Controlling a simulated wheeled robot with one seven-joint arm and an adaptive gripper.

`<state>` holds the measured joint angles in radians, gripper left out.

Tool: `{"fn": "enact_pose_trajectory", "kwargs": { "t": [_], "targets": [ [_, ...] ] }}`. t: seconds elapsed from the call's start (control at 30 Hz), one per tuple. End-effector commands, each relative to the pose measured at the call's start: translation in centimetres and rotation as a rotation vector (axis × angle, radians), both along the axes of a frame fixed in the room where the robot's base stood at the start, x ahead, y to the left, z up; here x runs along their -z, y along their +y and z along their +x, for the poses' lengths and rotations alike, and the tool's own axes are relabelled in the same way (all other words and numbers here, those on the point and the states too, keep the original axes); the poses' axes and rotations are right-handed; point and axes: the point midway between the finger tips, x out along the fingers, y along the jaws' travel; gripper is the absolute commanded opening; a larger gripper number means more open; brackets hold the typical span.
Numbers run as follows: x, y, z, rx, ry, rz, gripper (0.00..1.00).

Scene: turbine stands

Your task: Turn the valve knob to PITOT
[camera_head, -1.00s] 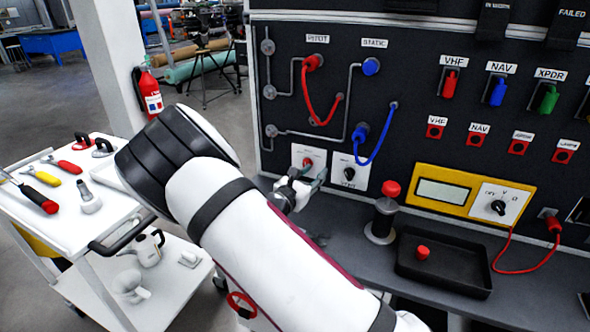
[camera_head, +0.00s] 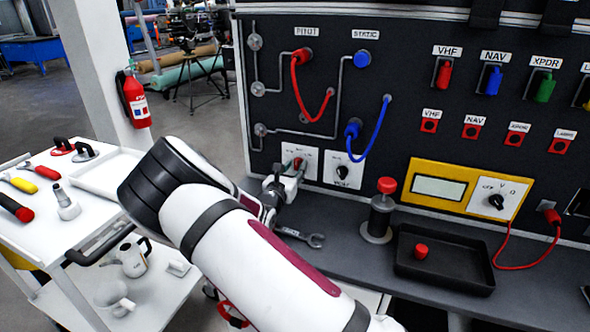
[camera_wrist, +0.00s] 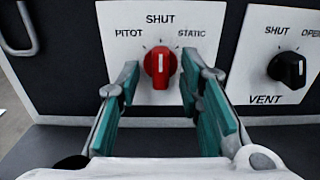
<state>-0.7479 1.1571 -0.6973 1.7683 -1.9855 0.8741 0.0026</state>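The red valve knob (camera_wrist: 160,63) sits on a white plate (camera_wrist: 117,18) marked PITOT, SHUT and STATIC. Its white line points up to SHUT; PITOT is at its upper left. In the wrist view my gripper (camera_wrist: 160,82) is open, with one teal-padded finger on each side of the knob and visible gaps between them. I cannot tell how far the fingertips reach around the knob in depth. In the head view my gripper (camera_head: 287,180) is at the lower left of the panel, partly covering the plate (camera_head: 308,154).
A black VENT knob (camera_wrist: 288,68) is close on the right. A red hose (camera_head: 313,110) and blue hose (camera_head: 374,147) hang above. A wrench (camera_head: 302,237) lies on the grey bench; a red-topped post (camera_head: 380,212) and black tray (camera_head: 443,262) stand to the right.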

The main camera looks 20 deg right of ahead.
Motion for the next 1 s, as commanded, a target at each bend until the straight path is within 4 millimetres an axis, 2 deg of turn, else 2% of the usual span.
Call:
{"fn": "enact_pose_trajectory", "kwargs": {
  "t": [0.2, 0.97, 1.0],
  "targets": [
    [0.03, -0.61, 0.82, 0.0, 0.001, -0.001, 0.33],
    [-0.01, -0.64, 0.88, 0.0, 0.0, 0.0, 0.33],
    [0.0, -0.64, 0.88, 0.0, 0.0, 0.0, 0.29]
  ]
}}
